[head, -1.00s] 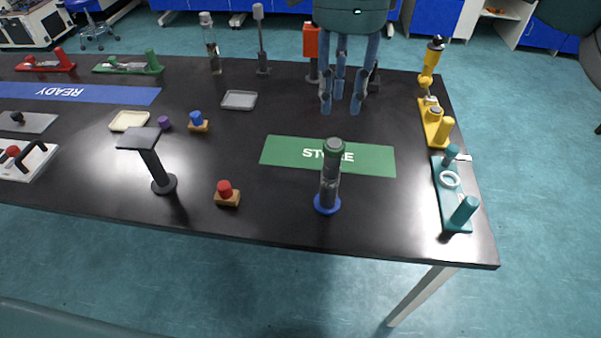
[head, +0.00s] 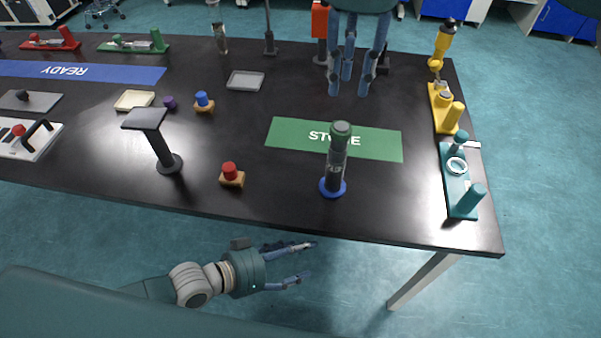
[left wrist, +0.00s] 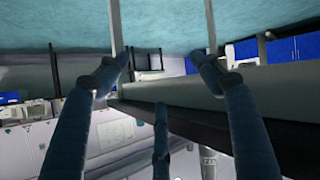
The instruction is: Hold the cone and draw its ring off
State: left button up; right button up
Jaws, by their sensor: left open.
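A grey tapered post (head: 336,160) with a dark green top stands upright near the table's front edge; I take it for the cone. A blue ring (head: 332,187) lies around its foot. My left gripper (head: 311,259) is open and empty, below and in front of the table edge, apart from the post. In the left wrist view its spread fingers (left wrist: 160,75) hold nothing. My right gripper (head: 348,88) hangs fingers down over the back of the table, behind the green STONE-like lettered mat (head: 285,135). Its fingers are apart with nothing visible between them.
A teal fixture (head: 455,190) with a white ring and a yellow fixture (head: 440,105) line the right edge. A dark stand (head: 168,162) and a red-knobbed block (head: 231,179) are left of the post.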

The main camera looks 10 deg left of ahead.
pick_arm(q)
jog(key=s+d+r+m+h, duration=0.1)
jog(key=s+d+r+h, duration=0.2)
jog(key=r, duration=0.6)
jog(key=w+r+m, duration=0.4)
jog(key=r+m, duration=0.2)
jog(key=r, duration=0.6)
jog(key=n+t+y, duration=0.2)
jog(key=n+y, duration=0.1)
send_near(332, 168)
jog(key=x, duration=1.2)
